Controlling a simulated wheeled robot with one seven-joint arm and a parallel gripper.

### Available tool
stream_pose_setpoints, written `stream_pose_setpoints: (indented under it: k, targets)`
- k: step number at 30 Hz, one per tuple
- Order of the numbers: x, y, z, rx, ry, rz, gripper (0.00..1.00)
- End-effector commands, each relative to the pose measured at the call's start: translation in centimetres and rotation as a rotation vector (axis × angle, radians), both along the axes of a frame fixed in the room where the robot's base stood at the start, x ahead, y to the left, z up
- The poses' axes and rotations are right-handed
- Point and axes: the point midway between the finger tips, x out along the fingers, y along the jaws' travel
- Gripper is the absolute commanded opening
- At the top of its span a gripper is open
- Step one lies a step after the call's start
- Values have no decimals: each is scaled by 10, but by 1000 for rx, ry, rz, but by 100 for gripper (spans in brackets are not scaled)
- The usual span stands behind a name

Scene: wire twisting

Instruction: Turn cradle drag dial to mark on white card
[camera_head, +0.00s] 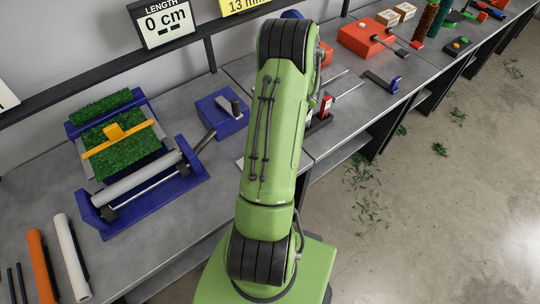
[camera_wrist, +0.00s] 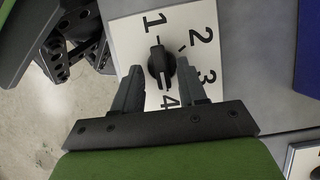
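In the wrist view, a white card (camera_wrist: 128,32) carries the numbers 1, 2, 3 and 4 with short black tick marks around a black dial knob (camera_wrist: 160,66). The knob's long grip lies roughly upright in the picture, between the 1 and the 4. I cannot tell which end is its pointer. My gripper (camera_wrist: 160,63) is open, with one grey finger left of the knob and one right of it. A gap shows on the left; whether the right finger touches the knob is unclear. In the head view my green arm hides the dial and most of the card.
A blue-framed roller device (camera_head: 150,205) with green fibre stands on the grey bench at left, beside a blue block with a lever (camera_head: 222,115). Orange (camera_head: 40,265) and white (camera_head: 70,255) rods lie at lower left. A red box (camera_head: 370,40) stands farther along the bench.

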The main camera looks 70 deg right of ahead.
Motion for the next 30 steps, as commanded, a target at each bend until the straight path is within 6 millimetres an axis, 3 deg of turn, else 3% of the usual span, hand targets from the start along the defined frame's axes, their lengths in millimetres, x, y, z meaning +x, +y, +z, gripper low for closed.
stream_pose_setpoints:
  k: [5,8,21,25,30]
  targets:
    - [0,-2,4,-6,-2,1,42]
    - [-3,-8,18,-9,-4,1,42]
    - [-27,-46,128,-5,-1,1,42]
    - [-30,-52,143,-3,-1,0,42]
    - [-31,-53,146,0,0,1,42]
